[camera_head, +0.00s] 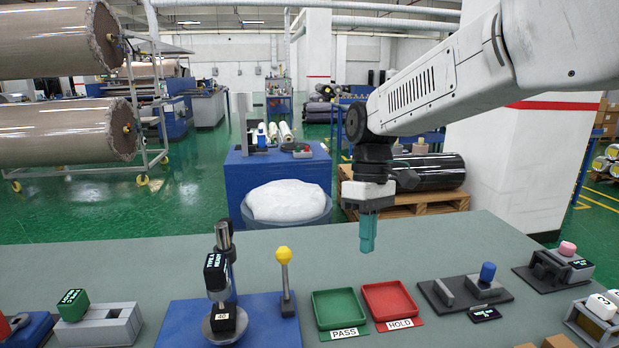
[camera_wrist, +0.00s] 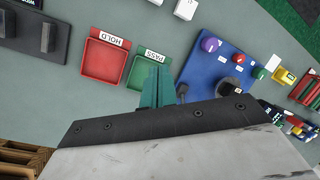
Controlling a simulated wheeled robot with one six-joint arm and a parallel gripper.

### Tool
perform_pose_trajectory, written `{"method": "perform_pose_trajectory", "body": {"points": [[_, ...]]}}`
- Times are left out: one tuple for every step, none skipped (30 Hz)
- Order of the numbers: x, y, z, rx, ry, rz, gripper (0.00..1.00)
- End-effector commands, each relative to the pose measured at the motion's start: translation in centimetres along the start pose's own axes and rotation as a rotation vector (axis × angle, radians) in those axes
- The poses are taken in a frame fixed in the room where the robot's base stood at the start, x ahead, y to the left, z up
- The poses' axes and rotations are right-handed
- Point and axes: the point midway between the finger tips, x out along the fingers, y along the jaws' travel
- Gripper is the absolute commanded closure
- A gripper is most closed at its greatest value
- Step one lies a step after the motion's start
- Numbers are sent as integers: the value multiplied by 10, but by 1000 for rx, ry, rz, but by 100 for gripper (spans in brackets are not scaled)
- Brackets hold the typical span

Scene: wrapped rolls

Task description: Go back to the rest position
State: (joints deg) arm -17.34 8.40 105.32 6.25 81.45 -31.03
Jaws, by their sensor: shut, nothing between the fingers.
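My gripper (camera_head: 367,235) has teal fingers that are shut with nothing between them. In the head view it hangs pointing down above the back part of the grey-green table (camera_head: 440,240), apart from everything on it. In the head view both the green tray (camera_head: 339,308) and the red tray (camera_head: 388,300) look empty and stand side by side on the table.
A blue base (camera_head: 180,325) with a tester and a yellow-knobbed lever (camera_head: 284,265) stands left of the trays. Dark fixtures (camera_head: 470,290) stand to the right. A blue cabinet (camera_head: 270,172) and a black roll on a pallet (camera_head: 430,172) are behind the table.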

Motion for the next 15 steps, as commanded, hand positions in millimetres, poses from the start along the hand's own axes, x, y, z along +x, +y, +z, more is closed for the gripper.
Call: {"method": "perform_pose_trajectory", "body": {"points": [[0,-3,28,90,19,18,100],[2,-4,42,144,29,27,100],[5,-7,61,213,43,39,100],[8,-9,75,263,53,47,100],[11,-11,88,312,66,55,100],[15,-14,106,372,80,66,100],[19,-16,119,417,92,73,100],[23,-19,132,459,106,79,100],[29,-22,148,511,122,88,100],[33,-25,160,549,136,95,100],[38,-28,172,583,148,101,100],[45,-32,187,625,166,109,100],[50,-35,198,653,180,115,100],[56,-38,208,678,193,120,100],[63,-43,221,706,211,128,100]]}}
